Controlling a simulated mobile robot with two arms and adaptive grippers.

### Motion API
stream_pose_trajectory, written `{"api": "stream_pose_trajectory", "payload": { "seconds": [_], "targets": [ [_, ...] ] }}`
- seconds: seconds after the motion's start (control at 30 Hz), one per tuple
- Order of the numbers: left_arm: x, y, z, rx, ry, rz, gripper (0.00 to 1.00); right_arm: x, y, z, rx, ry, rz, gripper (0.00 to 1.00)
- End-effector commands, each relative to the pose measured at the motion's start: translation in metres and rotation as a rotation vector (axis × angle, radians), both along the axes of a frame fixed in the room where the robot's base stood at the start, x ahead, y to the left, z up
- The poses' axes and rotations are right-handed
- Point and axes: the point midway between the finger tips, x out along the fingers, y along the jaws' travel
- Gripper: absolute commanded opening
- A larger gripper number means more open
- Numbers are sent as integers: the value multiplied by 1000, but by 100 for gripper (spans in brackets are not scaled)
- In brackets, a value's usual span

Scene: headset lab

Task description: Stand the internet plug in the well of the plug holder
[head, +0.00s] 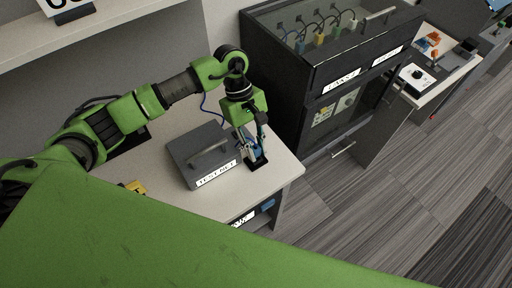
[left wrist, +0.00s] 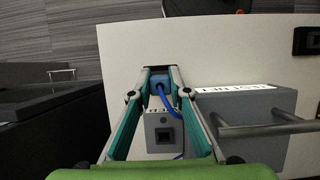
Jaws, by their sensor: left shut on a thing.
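My left gripper (head: 257,156) is shut on the blue internet plug (head: 256,150), low over the table's right end. In the left wrist view the plug (left wrist: 158,78) sits between the fingertips (left wrist: 159,72), its blue cable looping back toward the camera. My right gripper is not in view.
A grey handled box (head: 205,156) labelled TEST NET stands close beside the gripper. A small grey block with a dark square opening (left wrist: 164,132) shows between the fingers. The pale table (head: 285,170) has bare room at its edge. A black cabinet (head: 300,90) stands to the right.

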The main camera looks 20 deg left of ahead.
Motion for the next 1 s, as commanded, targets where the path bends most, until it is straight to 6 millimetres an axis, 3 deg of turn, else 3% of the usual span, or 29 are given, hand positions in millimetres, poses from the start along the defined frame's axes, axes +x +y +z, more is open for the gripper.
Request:
{"api": "stream_pose_trajectory", "payload": {
  "seconds": [1.0],
  "targets": [
    [0,0,0,1,-1,-1,5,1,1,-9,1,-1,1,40]
  ]
}}
